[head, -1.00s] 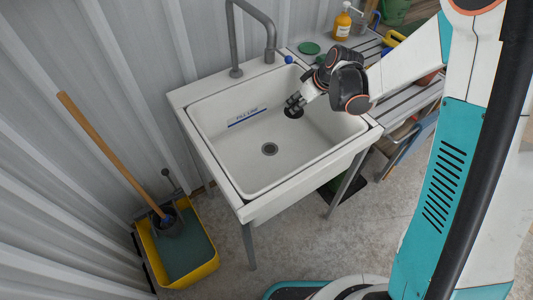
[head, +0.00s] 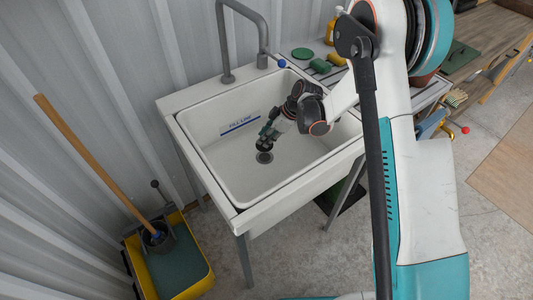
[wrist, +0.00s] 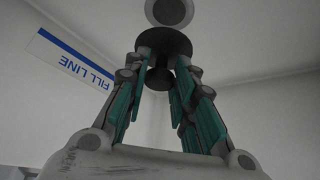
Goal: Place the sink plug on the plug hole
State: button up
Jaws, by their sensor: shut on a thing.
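The black sink plug (wrist: 165,41) is held by its narrow stem between the fingers of my gripper (wrist: 160,68). In the head view the plug (head: 263,145) is a small dark shape low inside the white sink (head: 226,166). The round grey plug hole (head: 264,158) is in the sink floor, just below the plug in the picture. In the wrist view the plug hole (wrist: 169,11) shows beyond the plug's disc, partly cut off by the top edge. The plug appears above the hole and apart from it. My gripper also shows in the head view (head: 267,136).
A grey tap (head: 230,40) stands at the sink's back edge. A slatted bench to the right holds a green disc (head: 302,53) and a bottle. A yellow mop bucket (head: 197,285) with a wooden handle stands left. The sink walls surround my gripper.

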jog(key=shift+f+b, duration=1.1)
jog(key=shift+f, duration=2.5)
jog(key=shift+f, duration=0.15)
jog(key=o, duration=1)
